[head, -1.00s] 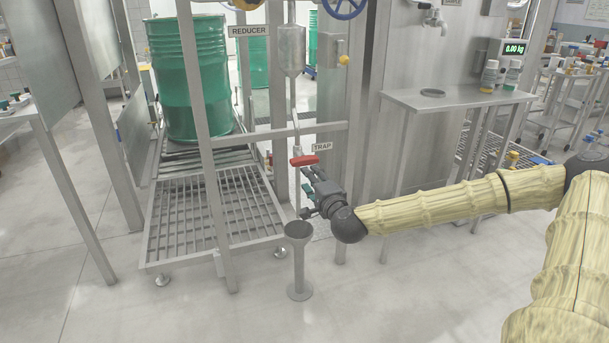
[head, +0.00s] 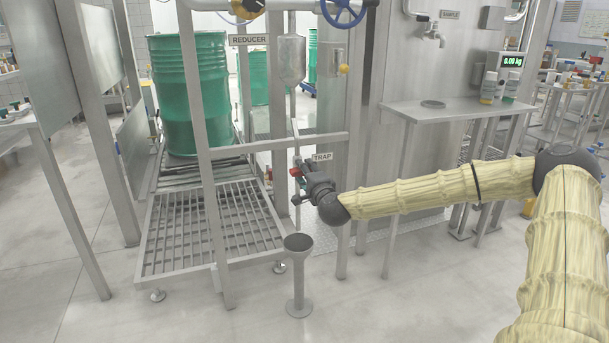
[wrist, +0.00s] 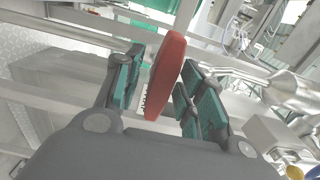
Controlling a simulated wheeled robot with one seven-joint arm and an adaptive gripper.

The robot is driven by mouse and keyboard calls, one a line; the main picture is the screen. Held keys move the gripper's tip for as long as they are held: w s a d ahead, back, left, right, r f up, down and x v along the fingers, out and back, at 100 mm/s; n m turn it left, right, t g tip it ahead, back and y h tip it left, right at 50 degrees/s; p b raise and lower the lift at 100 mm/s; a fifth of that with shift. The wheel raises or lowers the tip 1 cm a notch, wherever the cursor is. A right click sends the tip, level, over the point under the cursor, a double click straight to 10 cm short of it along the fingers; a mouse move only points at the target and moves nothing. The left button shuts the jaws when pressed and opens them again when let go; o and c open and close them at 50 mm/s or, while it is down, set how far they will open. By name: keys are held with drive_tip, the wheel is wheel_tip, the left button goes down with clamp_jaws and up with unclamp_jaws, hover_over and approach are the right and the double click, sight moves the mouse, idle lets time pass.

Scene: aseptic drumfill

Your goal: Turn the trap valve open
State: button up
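The trap valve's red handle (wrist: 166,75) stands between the green-padded fingers of my gripper (wrist: 160,92) in the wrist view. In the head view the red handle (head: 295,171) is mostly hidden behind my gripper (head: 303,177). The TRAP label (head: 322,157) is just right of it, on the frame. The valve sits on the thin vertical pipe below the reducer vessel (head: 291,60).
A grey funnel stand (head: 298,243) is on the floor below my gripper. A green drum (head: 190,95) stands on the roller conveyor at left. A steel frame bar (head: 280,143) crosses just above the valve. A steel shelf (head: 455,107) is at right.

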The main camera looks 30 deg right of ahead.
drive_tip(key=shift+w, duration=0.35)
drive_tip(key=shift+r, duration=0.1)
clamp_jaws()
